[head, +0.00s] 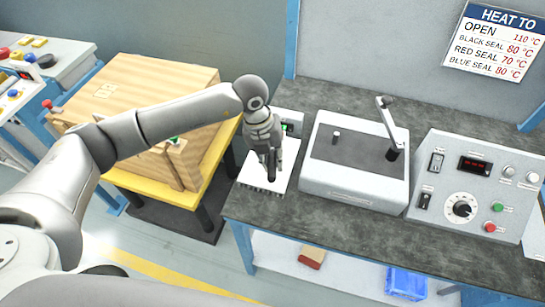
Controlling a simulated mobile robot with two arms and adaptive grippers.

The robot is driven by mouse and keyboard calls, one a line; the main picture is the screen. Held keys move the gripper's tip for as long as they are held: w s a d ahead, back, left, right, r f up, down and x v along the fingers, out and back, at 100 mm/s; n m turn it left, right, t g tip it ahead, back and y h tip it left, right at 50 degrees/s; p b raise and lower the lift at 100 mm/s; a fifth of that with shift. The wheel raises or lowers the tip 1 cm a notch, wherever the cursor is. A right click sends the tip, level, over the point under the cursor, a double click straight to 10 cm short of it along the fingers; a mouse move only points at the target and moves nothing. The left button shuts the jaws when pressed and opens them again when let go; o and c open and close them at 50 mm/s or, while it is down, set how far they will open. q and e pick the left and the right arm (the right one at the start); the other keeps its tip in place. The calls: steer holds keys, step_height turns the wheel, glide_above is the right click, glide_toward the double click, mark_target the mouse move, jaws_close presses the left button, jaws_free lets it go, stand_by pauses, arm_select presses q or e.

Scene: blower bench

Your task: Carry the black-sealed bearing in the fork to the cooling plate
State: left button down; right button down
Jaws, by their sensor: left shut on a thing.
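My left gripper (271,160) reaches down from the left arm and is shut on a dark, upright piece that looks like the fork's handle (272,172). It is over the pale, finned cooling plate (253,184) at the bench's left end. I cannot tell whether the fork touches the plate. The black-sealed bearing cannot be made out; the gripper may hide it. My right gripper is not in view.
Right of the plate stands a grey heater (355,184) with an upright arm (390,125), then a control box (475,185). A wooden crate (140,85) stands left on a yellow-topped table. A heat chart (494,42) hangs behind. The bench front (330,225) is clear.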

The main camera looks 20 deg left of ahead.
arm_select(q)
steer(key=shift+a+b+x, duration=0.2)
steer(key=shift+b+x, duration=0.5)
steer(key=shift+x, duration=0.15)
steer(key=shift+a+b+x, duration=0.15)
steer(key=shift+b+x, duration=0.6)
steer(key=shift+x, duration=0.1)
steer(key=shift+a+b+x, duration=0.2)
steer(key=shift+b+x, duration=0.5)
steer(key=shift+x, duration=0.15)
steer(key=shift+s+f, duration=0.1)
steer(key=shift+f, duration=0.2)
steer(key=c, duration=1.3)
jaws_free()
steer(key=shift+o, duration=0.2)
